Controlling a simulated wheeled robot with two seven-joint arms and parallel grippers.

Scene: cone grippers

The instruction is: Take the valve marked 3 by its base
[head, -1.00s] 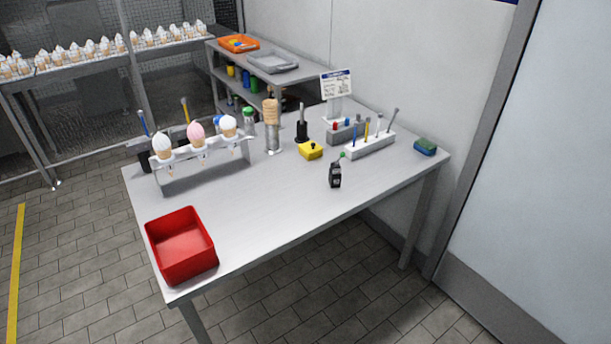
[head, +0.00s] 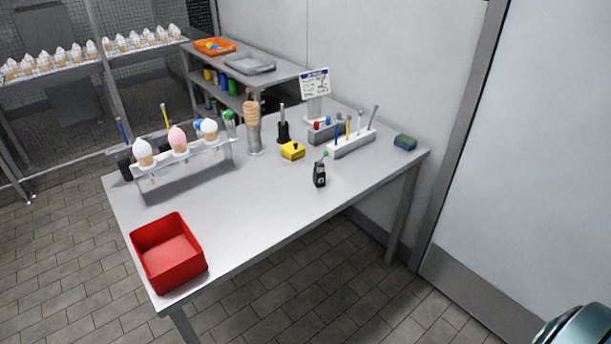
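No number 3 can be read on anything at this size, so I cannot tell for sure which thing is the valve. A small black upright piece with a green tip (head: 320,176) stands near the middle of the table; it bears a small pale mark, too small to read. A grey block (head: 325,134) with red and blue tops stands further back. Neither gripper shows; a rounded teal part at the bottom right corner seems to belong to my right arm.
The grey table (head: 240,210) is clear at its front middle. A red bin (head: 168,253) sits at the front left, a cone rack (head: 185,170) behind it. A white tool holder (head: 352,143), a sign (head: 315,84) and a green-blue sponge (head: 405,142) are at the back right.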

